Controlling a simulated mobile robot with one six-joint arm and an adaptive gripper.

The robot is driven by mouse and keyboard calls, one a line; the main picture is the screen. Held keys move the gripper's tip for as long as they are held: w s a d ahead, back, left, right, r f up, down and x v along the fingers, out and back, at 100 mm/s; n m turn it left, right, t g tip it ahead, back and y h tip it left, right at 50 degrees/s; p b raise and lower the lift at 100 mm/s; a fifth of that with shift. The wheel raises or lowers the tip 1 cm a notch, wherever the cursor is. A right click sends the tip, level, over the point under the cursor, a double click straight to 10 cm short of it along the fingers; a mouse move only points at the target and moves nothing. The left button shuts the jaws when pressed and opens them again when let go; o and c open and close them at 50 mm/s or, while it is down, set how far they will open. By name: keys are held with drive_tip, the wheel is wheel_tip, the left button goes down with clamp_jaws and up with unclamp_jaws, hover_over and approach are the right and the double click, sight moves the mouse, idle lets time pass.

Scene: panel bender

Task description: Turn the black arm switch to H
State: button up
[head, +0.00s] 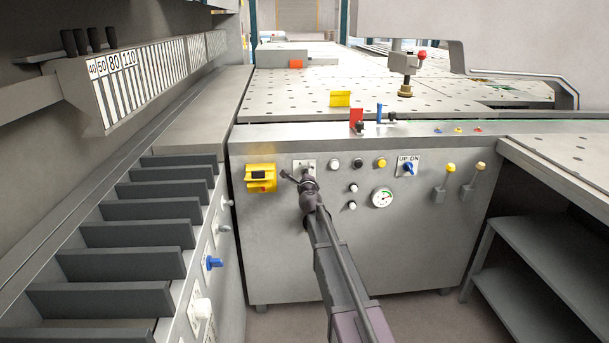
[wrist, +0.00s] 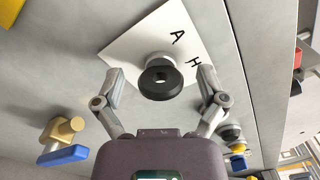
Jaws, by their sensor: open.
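In the head view the plate (head: 305,162) shows on the grey front panel, with the knob mostly hidden by my gripper (head: 299,180). In the wrist view my gripper (wrist: 161,76) is open, with one finger on each side of the knob. Gaps show between the fingers and the knob. I cannot tell which letter the switch points to.
A yellow-housed switch (head: 261,178) is left of the plate. Push buttons (head: 358,163), a gauge (head: 382,197) and a blue UP-DN switch (head: 408,169) are to its right. A blue handle (wrist: 63,155) shows at lower left in the wrist view. A perforated table (head: 300,95) lies above the panel.

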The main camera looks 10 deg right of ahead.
drive_tip(key=s+a, duration=0.1)
drive_tip(key=s, duration=1.1)
